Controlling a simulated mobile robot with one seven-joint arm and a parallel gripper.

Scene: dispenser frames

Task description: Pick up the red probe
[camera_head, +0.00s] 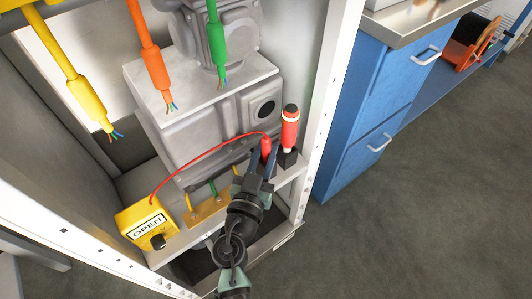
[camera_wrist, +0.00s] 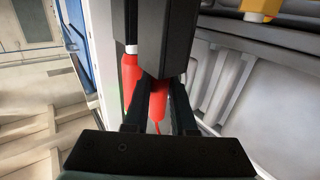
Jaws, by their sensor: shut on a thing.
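The red probe (camera_head: 266,146) is between the fingers of my gripper (camera_head: 261,160), at the right end of the cabinet's front ledge. A thin red wire runs from it to the yellow OPEN box. In the wrist view, the red probe (camera_wrist: 159,104) shows between the two dark fingers of my gripper (camera_wrist: 160,90), which are shut on it. A dark block hides part of it there. I cannot tell whether the probe is clear of its seat.
A second red cylinder (camera_head: 290,130) with a pale band and dark top stands in a black holder (camera_head: 288,158), close right of the probe. The yellow box (camera_head: 147,224) is at the ledge's left end. Yellow (camera_head: 88,101), orange (camera_head: 156,70) and green (camera_head: 217,45) cables hang above. The white cabinet post (camera_head: 331,90) is right.

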